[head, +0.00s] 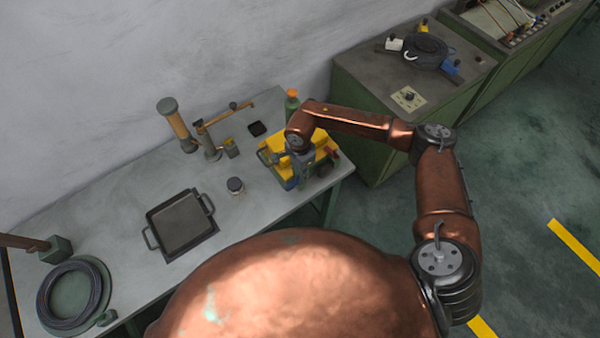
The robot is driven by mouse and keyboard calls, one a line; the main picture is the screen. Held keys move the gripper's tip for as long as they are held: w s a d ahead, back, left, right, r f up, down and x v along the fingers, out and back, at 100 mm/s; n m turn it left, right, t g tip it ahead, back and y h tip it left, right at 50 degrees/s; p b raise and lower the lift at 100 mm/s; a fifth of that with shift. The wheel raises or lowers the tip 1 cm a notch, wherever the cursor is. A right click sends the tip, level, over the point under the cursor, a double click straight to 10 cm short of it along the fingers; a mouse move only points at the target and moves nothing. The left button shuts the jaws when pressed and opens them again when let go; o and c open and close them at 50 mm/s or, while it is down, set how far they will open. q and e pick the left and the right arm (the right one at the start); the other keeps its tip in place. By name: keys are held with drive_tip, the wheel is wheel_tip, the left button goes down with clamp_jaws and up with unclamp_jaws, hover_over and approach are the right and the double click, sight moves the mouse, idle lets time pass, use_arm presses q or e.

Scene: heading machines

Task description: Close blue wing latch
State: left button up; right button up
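A yellow case (281,170) with dark and blue parts stands at the right end of the grey workbench. A small blue patch (290,185) shows low on its front; I cannot tell whether it is the blue wing latch or how the latch stands. My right gripper (302,178) hangs down at the case, in front of its middle, and hides part of it. Its fingers are too small and dark to tell open from shut, or whether they touch the case. My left gripper is not in view.
A green bottle (292,100) stands behind the case. A green cabinet (372,83) is close on the right.

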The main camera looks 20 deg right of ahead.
drive_tip(key=shift+f, duration=0.1)
drive_tip(key=shift+c, duration=0.5)
clamp_jaws()
drive_tip(key=m+b, duration=0.3)
drive_tip(key=shift+w+f+m, duration=0.1)
drive_tip(key=shift+f+m, duration=0.05)
drive_tip(key=shift+m, duration=0.15)
drive_tip(key=m+b, duration=0.3)
drive_tip(key=m, duration=0.1)
drive_tip(key=shift+m, duration=0.3)
drive_tip(key=m+b, duration=0.2)
drive_tip(key=m, duration=0.2)
drive_tip(key=shift+b, duration=0.35)
drive_tip(key=m, duration=0.3)
drive_tip(key=m+b, duration=0.1)
drive_tip(key=m, duration=0.1)
drive_tip(key=shift+r+m+b, duration=0.2)
drive_tip(key=shift+m+b, duration=0.1)
drive_tip(key=shift+m, duration=0.1)
